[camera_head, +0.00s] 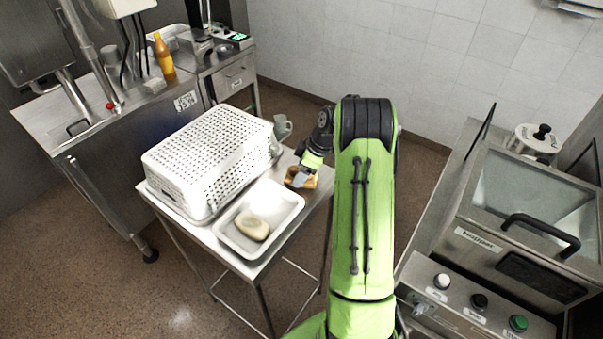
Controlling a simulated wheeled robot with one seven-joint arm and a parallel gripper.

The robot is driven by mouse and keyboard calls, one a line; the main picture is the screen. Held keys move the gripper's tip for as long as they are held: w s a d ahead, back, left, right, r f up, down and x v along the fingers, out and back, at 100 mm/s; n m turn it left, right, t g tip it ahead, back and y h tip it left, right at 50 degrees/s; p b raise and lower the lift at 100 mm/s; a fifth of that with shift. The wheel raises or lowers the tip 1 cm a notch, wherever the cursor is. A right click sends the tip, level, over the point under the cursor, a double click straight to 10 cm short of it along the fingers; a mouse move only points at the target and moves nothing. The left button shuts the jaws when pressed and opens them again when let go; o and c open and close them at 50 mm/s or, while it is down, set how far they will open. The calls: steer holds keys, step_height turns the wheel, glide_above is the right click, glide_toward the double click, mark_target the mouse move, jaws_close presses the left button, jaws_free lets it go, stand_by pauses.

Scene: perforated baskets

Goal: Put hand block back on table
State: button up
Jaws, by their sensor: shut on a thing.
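My gripper (299,180) is at the right side of a small metal table (242,265), at the end of my green arm. It is shut on a small tan block (311,181), which is partly hidden by the gripper. The block is over or on the table's right edge area; I cannot tell whether it touches the surface. A white tray (284,196) with a pale oval object (252,226) in it lies on the table, to the left of the gripper.
A white perforated basket (207,150) takes up the table's left part. A grey-green object (282,127) stands behind it. A steel counter (130,125) with a yellow bottle (164,56) is at the left. A steel appliance (500,235) stands at the right.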

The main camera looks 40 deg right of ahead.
steer(key=shift+s+a+f, duration=0.1)
steer(key=shift+s+f, duration=0.05)
steer(key=shift+f, duration=0.4)
steer(key=o, duration=1.1)
steer(key=shift+o, duration=0.2)
steer(key=shift+r, duration=0.1)
steer(key=v, duration=1.2)
steer(key=s+a+r+m+h, duration=0.1)
steer(key=s+a+r+m, duration=0.15)
steer(key=a+r, duration=0.45)
steer(key=s+a+r+m+h, duration=0.1)
steer(key=s+a+r, duration=0.3)
steer(key=a, duration=0.5)
steer(key=s+a+m+t, duration=0.1)
steer(key=s+a, duration=0.3)
steer(key=s, duration=0.5)
steer(key=s+a+m+t+h, duration=0.1)
steer(key=s+a+m, duration=0.3)
steer(key=s, duration=0.4)
steer(key=shift+s+a+p, duration=0.35)
steer(key=shift+a, duration=0.25)
